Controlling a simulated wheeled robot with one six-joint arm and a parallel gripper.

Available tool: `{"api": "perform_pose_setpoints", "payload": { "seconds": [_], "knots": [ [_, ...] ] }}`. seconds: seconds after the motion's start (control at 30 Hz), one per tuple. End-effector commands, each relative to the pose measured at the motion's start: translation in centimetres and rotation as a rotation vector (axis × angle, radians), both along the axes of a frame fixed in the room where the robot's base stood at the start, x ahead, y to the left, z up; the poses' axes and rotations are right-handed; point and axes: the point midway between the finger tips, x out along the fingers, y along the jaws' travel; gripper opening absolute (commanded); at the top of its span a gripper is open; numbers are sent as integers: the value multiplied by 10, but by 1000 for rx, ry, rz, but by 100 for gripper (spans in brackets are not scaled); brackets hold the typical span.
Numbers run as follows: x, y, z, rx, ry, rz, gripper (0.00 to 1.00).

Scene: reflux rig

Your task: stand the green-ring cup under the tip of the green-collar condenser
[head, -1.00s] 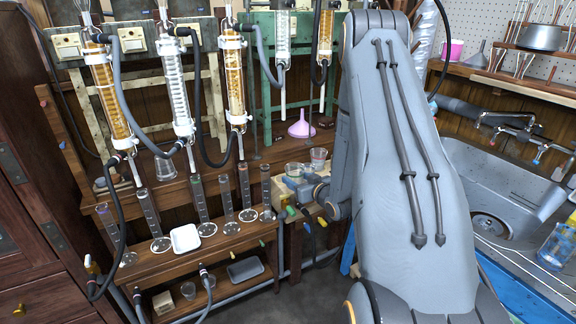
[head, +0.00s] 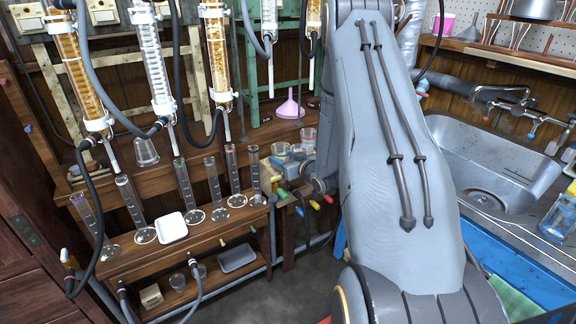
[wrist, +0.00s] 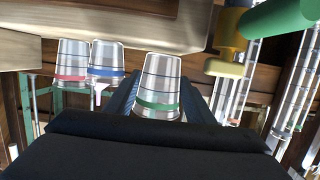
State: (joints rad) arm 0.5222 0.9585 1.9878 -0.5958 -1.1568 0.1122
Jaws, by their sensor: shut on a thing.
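The green-ring cup (wrist: 158,85) is clear and sits between the two fingers of my gripper (wrist: 160,98) in the wrist view, with the fingers shut on it. My arm hides the gripper in the head view. I cannot tell whether the cup still touches a surface. Several condensers hang on the rack in the head view: an orange one (head: 80,75), a clear one (head: 152,60) and another orange one (head: 218,55) in front, others behind. I cannot make out a green collar on any of them.
A red-ring cup (wrist: 72,62) and a blue-ring cup (wrist: 105,62) stand beside the held cup. Several measuring cylinders and a white tray (head: 172,228) occupy the low bench. A pink funnel (head: 289,105) stands behind. Dark hoses loop below the condensers. A sink (head: 490,165) is at right.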

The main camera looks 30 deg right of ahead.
Motion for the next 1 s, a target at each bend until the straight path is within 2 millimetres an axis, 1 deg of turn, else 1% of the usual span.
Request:
{"api": "perform_pose_setpoints", "payload": {
  "seconds": [0.03,0.3,0.5,0.6,0.73,1.0],
  "knots": [
    [8,0,-1,-2,-2,0,41],
    [41,1,-2,0,-1,-1,41],
    [59,1,-1,0,-1,-2,41],
    [63,1,-2,0,0,-2,41],
    [62,1,-6,0,0,-2,41],
    [62,1,-6,0,0,-2,41]
  ]
}}
